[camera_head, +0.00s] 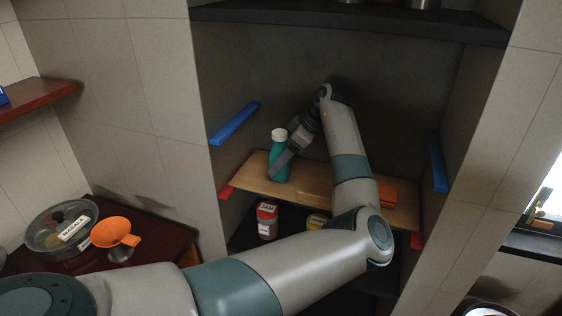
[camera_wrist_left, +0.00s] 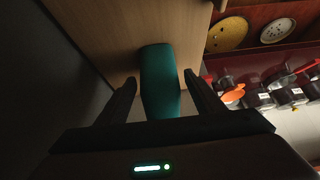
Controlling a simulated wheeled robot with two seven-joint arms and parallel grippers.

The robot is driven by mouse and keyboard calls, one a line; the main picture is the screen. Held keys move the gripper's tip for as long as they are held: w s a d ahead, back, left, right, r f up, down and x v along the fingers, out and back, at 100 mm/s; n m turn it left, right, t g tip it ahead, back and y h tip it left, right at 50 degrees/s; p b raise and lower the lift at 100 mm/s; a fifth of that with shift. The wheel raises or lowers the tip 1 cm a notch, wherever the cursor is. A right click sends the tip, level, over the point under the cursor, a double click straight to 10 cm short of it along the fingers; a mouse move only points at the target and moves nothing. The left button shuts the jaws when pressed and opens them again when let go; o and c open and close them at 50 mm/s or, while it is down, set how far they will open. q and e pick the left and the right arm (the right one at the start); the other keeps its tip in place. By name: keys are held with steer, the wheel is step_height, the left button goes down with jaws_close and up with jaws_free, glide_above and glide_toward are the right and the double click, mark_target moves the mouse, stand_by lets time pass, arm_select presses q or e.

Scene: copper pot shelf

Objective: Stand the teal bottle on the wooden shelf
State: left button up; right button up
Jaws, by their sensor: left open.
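The teal bottle (camera_head: 278,160) with a pale cap stands upright on the left part of the wooden shelf (camera_head: 308,182) in the head view. My left gripper (camera_head: 284,158) is at the bottle, its arm reaching in from the left and bending back over the shelf. In the left wrist view the bottle (camera_wrist_left: 160,82) lies between the two spread fingers of the left gripper (camera_wrist_left: 160,92), with the wooden shelf (camera_wrist_left: 125,30) beyond it. The fingers look apart from the bottle. The bottle's base is partly hidden in the head view. My right gripper is not in view.
An orange object (camera_head: 388,194) lies on the shelf's right part. Blue rails (camera_head: 235,122) are on the niche walls, and a dark shelf (camera_head: 350,22) is above. A jam jar (camera_head: 267,220) stands below. A pan (camera_head: 62,228) and an orange funnel (camera_head: 115,232) sit at left.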

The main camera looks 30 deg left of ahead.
arm_select(q)
steer(key=b+v, duration=0.4)
steer(key=v, duration=0.7)
steer(key=shift+d+r, duration=0.2)
steer(key=shift+r, duration=0.05)
steer(key=shift+f, duration=0.1)
